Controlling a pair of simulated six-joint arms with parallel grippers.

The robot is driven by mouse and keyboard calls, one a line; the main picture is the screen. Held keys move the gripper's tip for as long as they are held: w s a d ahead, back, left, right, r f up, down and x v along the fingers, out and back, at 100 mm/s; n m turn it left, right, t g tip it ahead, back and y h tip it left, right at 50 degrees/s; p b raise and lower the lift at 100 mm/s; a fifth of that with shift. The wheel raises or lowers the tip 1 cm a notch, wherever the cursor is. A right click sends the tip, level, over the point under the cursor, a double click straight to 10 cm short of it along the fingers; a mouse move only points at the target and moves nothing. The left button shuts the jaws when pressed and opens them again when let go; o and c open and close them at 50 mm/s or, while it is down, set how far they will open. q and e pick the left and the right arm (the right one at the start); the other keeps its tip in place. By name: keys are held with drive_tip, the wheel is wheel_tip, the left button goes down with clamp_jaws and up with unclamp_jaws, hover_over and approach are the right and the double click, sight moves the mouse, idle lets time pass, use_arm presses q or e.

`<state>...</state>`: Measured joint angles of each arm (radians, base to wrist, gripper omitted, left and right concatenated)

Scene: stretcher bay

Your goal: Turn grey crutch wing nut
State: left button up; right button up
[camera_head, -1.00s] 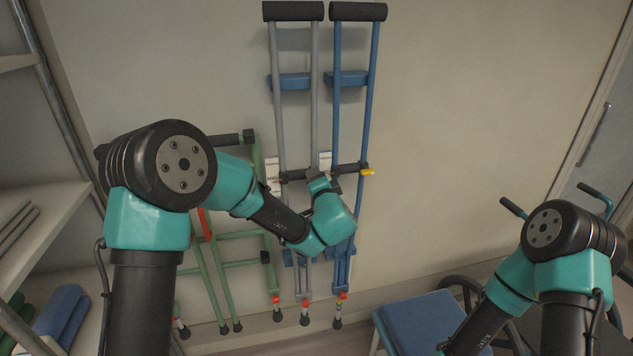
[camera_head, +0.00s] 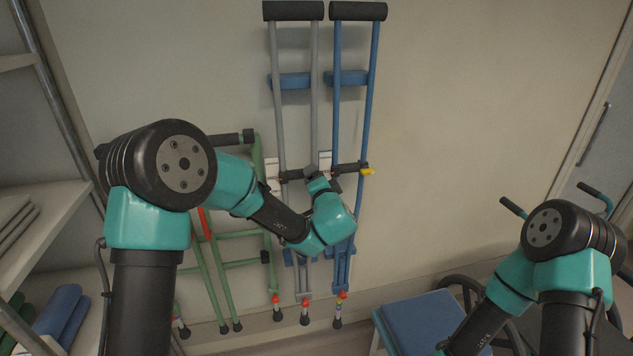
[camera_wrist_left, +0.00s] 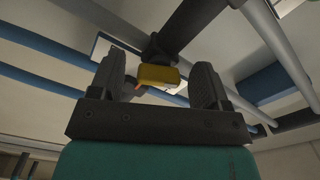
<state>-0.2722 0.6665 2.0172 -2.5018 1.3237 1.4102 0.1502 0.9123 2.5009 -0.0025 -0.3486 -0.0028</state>
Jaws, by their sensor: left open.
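The grey crutch (camera_head: 280,120) hangs upright on the wall, left of the blue crutch (camera_head: 366,120). Its yellow wing nut (camera_wrist_left: 158,75) shows in the left wrist view on a dark bar, and is hidden behind my gripper in the head view. My left gripper (camera_head: 323,179) is at the grey crutch's handle height. In the left wrist view my left gripper (camera_wrist_left: 160,82) is open, one finger on each side of the wing nut, with gaps. The blue crutch has its own yellow wing nut (camera_head: 367,171). My right gripper is out of frame.
A green frame (camera_head: 262,190) stands left of the crutches, behind my left arm. Shelves (camera_head: 45,215) are at far left. A blue seat (camera_head: 425,318) and a wheelchair (camera_head: 466,285) are at lower right. The wall right of the crutches is clear.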

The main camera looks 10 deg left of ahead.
use_arm(q)
drive_tip(key=v, duration=1.7)
drive_tip(key=shift+s, duration=0.2)
drive_tip(key=shift+d, duration=0.1)
